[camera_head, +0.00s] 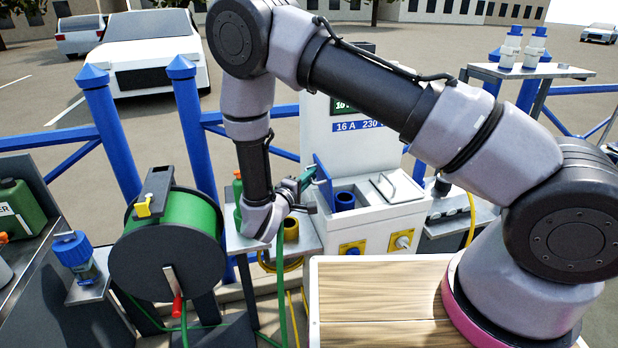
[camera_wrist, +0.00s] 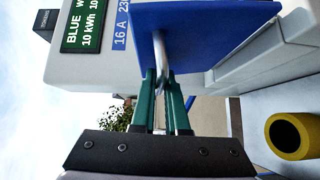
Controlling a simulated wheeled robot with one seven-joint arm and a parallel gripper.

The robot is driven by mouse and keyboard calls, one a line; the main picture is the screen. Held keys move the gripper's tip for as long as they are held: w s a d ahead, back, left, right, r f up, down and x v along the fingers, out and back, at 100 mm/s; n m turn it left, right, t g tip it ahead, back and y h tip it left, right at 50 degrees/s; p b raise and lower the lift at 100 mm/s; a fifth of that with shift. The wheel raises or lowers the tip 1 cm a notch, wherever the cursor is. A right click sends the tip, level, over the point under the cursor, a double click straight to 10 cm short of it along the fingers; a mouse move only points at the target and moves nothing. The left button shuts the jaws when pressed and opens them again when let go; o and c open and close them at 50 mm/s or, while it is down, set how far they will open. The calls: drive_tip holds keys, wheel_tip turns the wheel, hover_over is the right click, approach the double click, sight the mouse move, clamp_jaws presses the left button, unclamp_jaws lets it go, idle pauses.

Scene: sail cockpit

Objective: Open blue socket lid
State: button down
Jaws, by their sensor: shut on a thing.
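The blue lid (camera_head: 322,176) stands raised, roughly upright, at the left edge of its open compartment on the white pedestal. The blue socket (camera_head: 345,199) shows uncovered inside that compartment. My gripper (camera_head: 308,177) is at the lid's left side, partly hidden by my wrist. In the wrist view, the green fingers of my gripper (camera_wrist: 164,80) are closed around the metal handle (camera_wrist: 160,48) on the blue lid (camera_wrist: 205,32).
A second lid, grey with a handle (camera_head: 390,186), lies closed to the right. A yellow ring-shaped fitting (camera_head: 291,229) stands below my gripper, near a green hose reel (camera_head: 178,235). A wooden tabletop (camera_head: 370,292) is in front of the pedestal.

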drive_tip(key=shift+w+d+r+m+g+y, duration=0.15)
drive_tip(key=shift+d+r+m+g, duration=0.1)
drive_tip(key=shift+d, duration=0.15)
drive_tip(key=shift+w+d+r+m+g+y, duration=0.15)
drive_tip(key=shift+d+r+m+g, duration=0.1)
drive_tip(key=shift+d, duration=0.15)
drive_tip(key=d+m, duration=0.1)
drive_tip(key=d+g+y, duration=0.1)
drive_tip(key=shift+w+d+r+m+y, duration=0.2)
drive_tip(key=shift+w+d+m+y, duration=0.1)
drive_tip(key=shift+d+m, duration=0.1)
drive_tip(key=shift+w+d+f, duration=0.1)
drive_tip(key=shift+w+d, duration=0.1)
drive_tip(key=shift+d, duration=0.45)
drive_tip(key=shift+w+d, duration=0.15)
drive_tip(key=shift+d, duration=0.45)
drive_tip(key=c, duration=0.9)
unclamp_jaws()
approach(322, 171)
drive_tip(key=d, duration=0.1)
drive_tip(key=w+d, duration=0.1)
drive_tip(key=d, duration=0.1)
drive_tip(key=shift+w+d, duration=0.1)
drive_tip(key=shift+w, duration=0.15)
